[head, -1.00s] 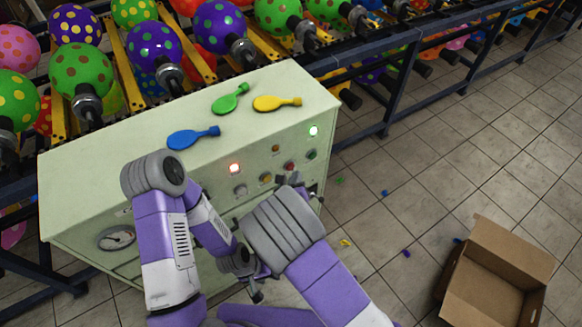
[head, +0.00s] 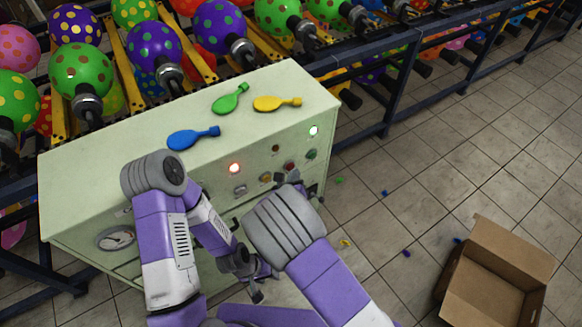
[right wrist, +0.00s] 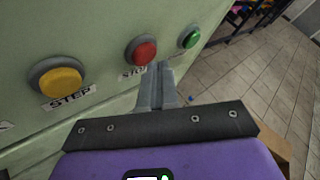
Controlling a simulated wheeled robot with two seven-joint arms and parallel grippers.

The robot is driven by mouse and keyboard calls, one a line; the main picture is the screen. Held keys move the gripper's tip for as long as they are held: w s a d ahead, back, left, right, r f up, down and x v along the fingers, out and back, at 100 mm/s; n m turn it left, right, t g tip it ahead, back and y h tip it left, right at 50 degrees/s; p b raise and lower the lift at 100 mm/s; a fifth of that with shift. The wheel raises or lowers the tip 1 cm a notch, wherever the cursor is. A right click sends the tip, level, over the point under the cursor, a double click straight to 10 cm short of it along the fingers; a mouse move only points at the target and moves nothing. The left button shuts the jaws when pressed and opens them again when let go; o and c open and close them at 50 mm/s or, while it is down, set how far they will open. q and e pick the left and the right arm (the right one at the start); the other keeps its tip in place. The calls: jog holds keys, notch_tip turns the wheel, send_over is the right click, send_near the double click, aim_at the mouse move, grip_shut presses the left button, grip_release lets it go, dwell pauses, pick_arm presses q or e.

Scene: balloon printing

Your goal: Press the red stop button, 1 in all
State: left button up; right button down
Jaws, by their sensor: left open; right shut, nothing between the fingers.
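The red stop button (right wrist: 142,52) sits in a grey ring on the pale green cabinet front in the right wrist view, its label partly hidden by my fingers. In the head view the red button (head: 289,167) is small and dark red. My right gripper (right wrist: 160,70) is shut and empty, its fingertips just below and right of the red button; contact cannot be made out. In the head view my right gripper (head: 293,179) is close to the panel, partly hidden by its wrist. My left gripper (head: 263,283) is open, low in front of the cabinet.
A yellow button (right wrist: 62,82) labelled STEP is left of the red one, and a green button (right wrist: 189,38) is right. A red lamp (head: 234,168) and a green-white lamp (head: 313,131) glow. Flat balloons lie on the cabinet top (head: 90,170). An open carton (head: 470,265) stands on the floor.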

jog(key=shift+w+a, duration=0.3)
jog(key=shift+w, duration=0.1)
dwell(0.8)
dwell(0.4)
jog(key=shift+s+d, duration=0.55)
jog(key=shift+s, duration=0.2)
jog(key=shift+s+d, duration=0.75)
jog(key=shift+s, duration=0.3)
jog(key=shift+s+d, duration=0.75)
jog(key=shift+s, duration=0.25)
